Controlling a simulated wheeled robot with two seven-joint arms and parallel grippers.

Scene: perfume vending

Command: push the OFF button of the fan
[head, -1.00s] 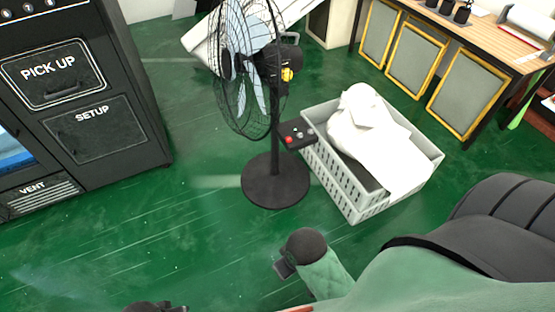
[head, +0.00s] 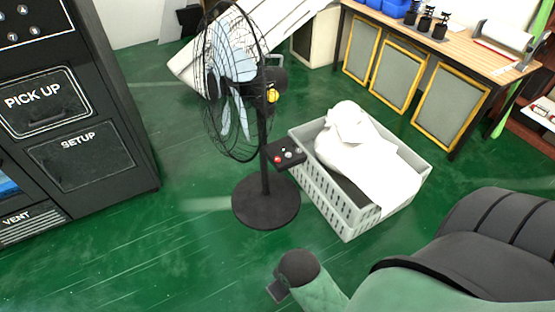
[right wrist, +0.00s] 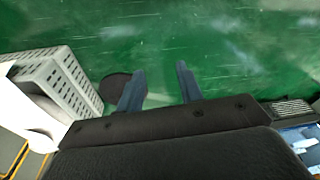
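The black pedestal fan (head: 236,80) stands on the green floor in the middle of the head view. Its control box (head: 287,155) sticks out from the pole and carries a red button (head: 278,159), a small green one and paler ones. I cannot read which is OFF. My right arm reaches in from the lower right, below the fan base (head: 266,202) in the picture and apart from it. In the right wrist view my right gripper (right wrist: 160,75) is open and empty, its two fingers spread over the floor. My left gripper is out of view.
A grey crate (head: 344,215) holding a white sack (head: 360,150) stands right beside the control box. A black vending machine (head: 85,130) is at the left. A wooden table (head: 470,50) is at the upper right. The floor in front of the fan is clear.

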